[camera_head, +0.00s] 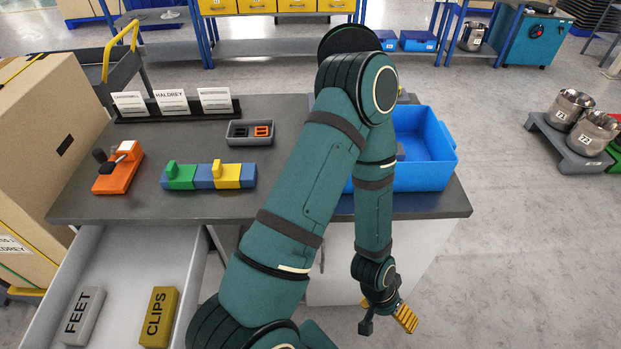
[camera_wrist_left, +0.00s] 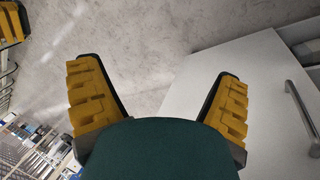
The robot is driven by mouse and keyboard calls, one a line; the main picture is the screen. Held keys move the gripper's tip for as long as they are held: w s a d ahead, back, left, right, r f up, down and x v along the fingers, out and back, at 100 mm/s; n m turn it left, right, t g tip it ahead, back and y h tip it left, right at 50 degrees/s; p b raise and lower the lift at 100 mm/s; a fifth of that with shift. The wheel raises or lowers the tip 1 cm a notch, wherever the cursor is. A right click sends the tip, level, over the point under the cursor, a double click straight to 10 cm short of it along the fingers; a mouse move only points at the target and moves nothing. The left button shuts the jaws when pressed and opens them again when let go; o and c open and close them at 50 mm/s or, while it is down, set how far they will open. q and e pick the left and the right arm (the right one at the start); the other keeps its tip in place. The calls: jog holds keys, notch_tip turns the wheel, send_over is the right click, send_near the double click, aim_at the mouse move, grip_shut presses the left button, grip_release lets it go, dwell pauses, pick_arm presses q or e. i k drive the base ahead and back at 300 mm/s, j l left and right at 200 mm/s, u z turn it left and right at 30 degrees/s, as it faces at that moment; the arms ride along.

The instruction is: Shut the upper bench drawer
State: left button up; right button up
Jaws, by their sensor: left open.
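The open bench drawer (camera_head: 130,262) is light grey and sticks out toward me from under the bench's left part. A grey block marked FEET (camera_head: 84,316) and a yellow block marked CLIPS (camera_head: 158,316) lie in it. Its front edge is outside the head view. My left gripper (camera_head: 388,318) hangs low, right of the drawer and in front of the bench's white front, apart from the drawer. In the left wrist view my left gripper (camera_wrist_left: 157,75) is open, with nothing between its yellow fingers. A white panel (camera_wrist_left: 215,80) with a metal handle (camera_wrist_left: 301,108) is at the right there.
The dark bench top (camera_head: 110,205) bears an orange device (camera_head: 118,170), coloured blocks (camera_head: 208,177), a small grey tray (camera_head: 250,132) and a blue bin (camera_head: 425,150). A cardboard box (camera_head: 45,140) stands left. A yellow finger-like part (camera_wrist_left: 10,22) shows at the wrist view's edge.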

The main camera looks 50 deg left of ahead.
aim_at(126, 262)
jog(key=k+l, duration=0.1)
jog(key=l, duration=0.15)
jog(key=k+l, duration=0.1)
jog(key=l, duration=0.15)
jog(key=l+u, duration=0.1)
jog(key=u, duration=3.55)
jog(key=k+l+z, duration=0.15)
jog(key=l+z, duration=0.15)
jog(key=k+l+z, duration=0.15)
jog(key=l+z, duration=0.2)
